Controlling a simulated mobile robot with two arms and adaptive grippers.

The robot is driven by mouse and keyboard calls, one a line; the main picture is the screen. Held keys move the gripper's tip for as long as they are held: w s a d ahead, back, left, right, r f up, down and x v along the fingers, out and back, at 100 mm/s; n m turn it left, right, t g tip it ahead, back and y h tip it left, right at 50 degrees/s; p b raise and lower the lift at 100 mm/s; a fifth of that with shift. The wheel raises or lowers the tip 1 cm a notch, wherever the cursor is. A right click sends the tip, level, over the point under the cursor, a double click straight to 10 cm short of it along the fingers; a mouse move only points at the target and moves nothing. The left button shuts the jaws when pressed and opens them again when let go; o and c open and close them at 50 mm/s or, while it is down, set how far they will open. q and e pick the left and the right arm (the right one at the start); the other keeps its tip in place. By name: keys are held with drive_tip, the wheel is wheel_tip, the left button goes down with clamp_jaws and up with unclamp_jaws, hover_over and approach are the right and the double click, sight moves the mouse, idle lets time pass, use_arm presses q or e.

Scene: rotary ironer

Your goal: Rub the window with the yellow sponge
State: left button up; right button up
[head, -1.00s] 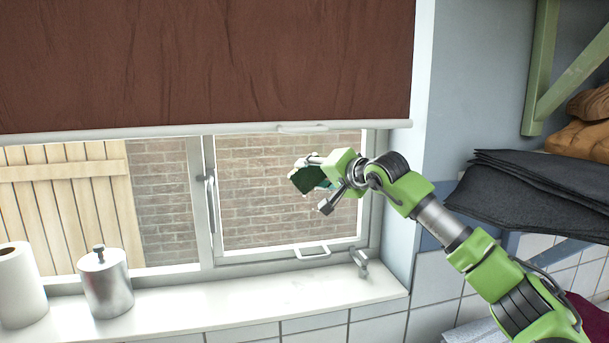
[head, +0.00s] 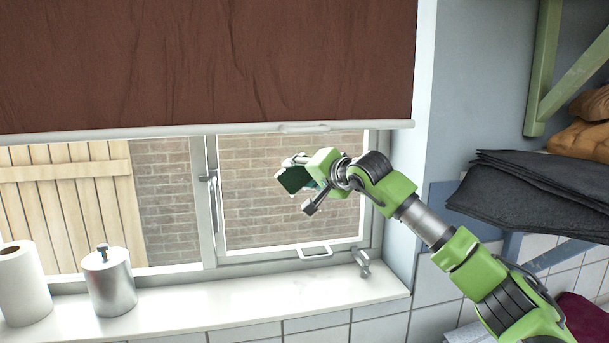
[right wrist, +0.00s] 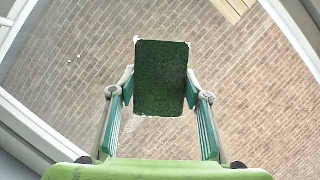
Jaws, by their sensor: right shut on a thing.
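My right gripper (head: 304,184) is shut on the sponge (head: 294,179), in front of the right window pane (head: 255,218). The sponge shows as a dark green rectangular pad in the right wrist view (right wrist: 160,80), gripped at both sides between the fingers. No yellow face of it shows; that side is hidden. The pad is close to the glass, but I cannot tell whether it touches. Small white specks (right wrist: 72,57) show on or beyond the pane in the right wrist view. My left gripper is not in view.
A brown blind (head: 205,65) hangs over the window's upper part. A window handle (head: 212,200) and a lower grip (head: 315,252) protrude from the frame. A paper roll (head: 22,285) and metal canister (head: 110,283) stand on the sill (head: 240,298). Dark folded cloths (head: 530,195) lie at right.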

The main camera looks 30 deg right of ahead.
sight(305, 181)
drive_tip(key=shift+a, duration=0.1)
drive_tip(key=shift+s+a+f+b, duration=0.3)
drive_tip(key=shift+s+b, duration=0.35)
drive_tip(key=shift+b, duration=0.3)
drive_tip(key=shift+s+a+r+b, duration=0.1)
drive_tip(key=shift+s+a+b, duration=0.1)
drive_tip(key=shift+s+b, duration=0.6)
drive_tip(key=shift+s+a+r+b, duration=0.1)
drive_tip(key=shift+s+a+b, duration=0.15)
drive_tip(key=shift+s, duration=1.05)
drive_tip(key=s, duration=0.1)
drive_tip(key=s+b, duration=0.1)
drive_tip(key=s, duration=0.1)
drive_tip(key=shift+a+b, duration=0.3)
drive_tip(key=shift+a, duration=0.05)
